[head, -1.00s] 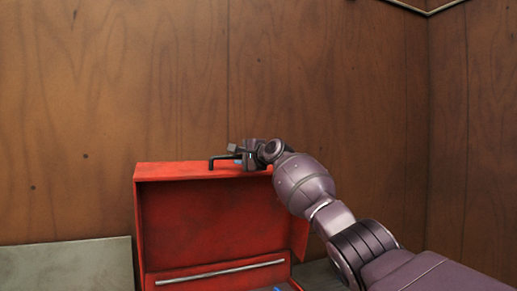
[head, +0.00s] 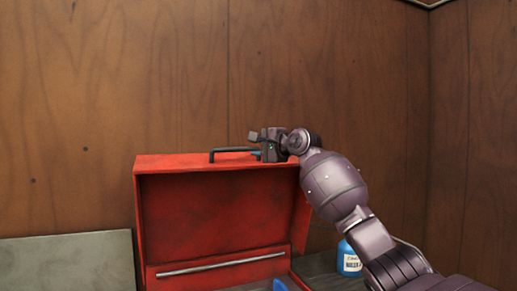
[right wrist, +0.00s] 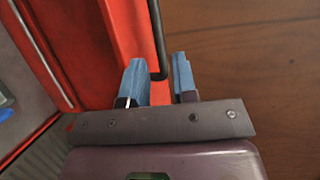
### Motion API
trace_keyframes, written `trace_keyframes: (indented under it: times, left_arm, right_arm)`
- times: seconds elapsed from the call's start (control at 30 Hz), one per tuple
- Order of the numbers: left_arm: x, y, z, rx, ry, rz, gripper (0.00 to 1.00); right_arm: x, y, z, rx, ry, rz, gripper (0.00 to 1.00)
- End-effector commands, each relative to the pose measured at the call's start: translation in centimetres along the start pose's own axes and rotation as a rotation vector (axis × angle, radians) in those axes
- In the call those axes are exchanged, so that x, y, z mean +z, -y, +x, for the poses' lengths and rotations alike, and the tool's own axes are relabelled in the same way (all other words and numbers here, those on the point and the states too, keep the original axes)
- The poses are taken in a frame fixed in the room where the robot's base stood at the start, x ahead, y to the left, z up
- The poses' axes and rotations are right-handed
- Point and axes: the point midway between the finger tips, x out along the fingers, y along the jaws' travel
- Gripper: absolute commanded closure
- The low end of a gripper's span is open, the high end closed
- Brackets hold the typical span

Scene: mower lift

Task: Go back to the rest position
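A red toolbox (head: 215,215) stands open, its raised lid toward the wall, with a black handle (head: 228,151) on the lid's top edge. My right gripper (head: 256,136) is at the right end of this handle. In the right wrist view, the two blue fingers of my right gripper (right wrist: 159,78) are apart, and the end of the black handle (right wrist: 157,35) shows in line with the gap between them. Whether a finger touches the handle cannot be told. My left gripper is not in view.
A blue bottle with a white label (head: 348,260) stands right of the toolbox, partly behind my right arm. A grey flat panel (head: 65,262) is at the lower left. A brown wooden wall (head: 330,70) is behind, with clear space above the lid.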

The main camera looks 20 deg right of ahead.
Motion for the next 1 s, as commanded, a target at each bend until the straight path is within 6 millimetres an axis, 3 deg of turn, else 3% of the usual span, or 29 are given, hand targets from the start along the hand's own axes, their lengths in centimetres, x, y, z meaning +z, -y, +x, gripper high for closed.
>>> trace_keyframes:
  times: [0.57,0.77,1.0]
  left_arm:
    - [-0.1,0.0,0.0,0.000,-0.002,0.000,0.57]
    - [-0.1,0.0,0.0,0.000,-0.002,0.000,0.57]
    - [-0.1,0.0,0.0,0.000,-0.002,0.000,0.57]
  right_arm:
    - [0.0,0.1,0.0,-0.003,0.000,-0.053,0.74]
    - [-0.2,1.7,-0.4,-0.065,-0.063,-0.355,0.74]
    - [2.2,4.8,-1.4,-0.165,-0.169,-0.773,0.74]
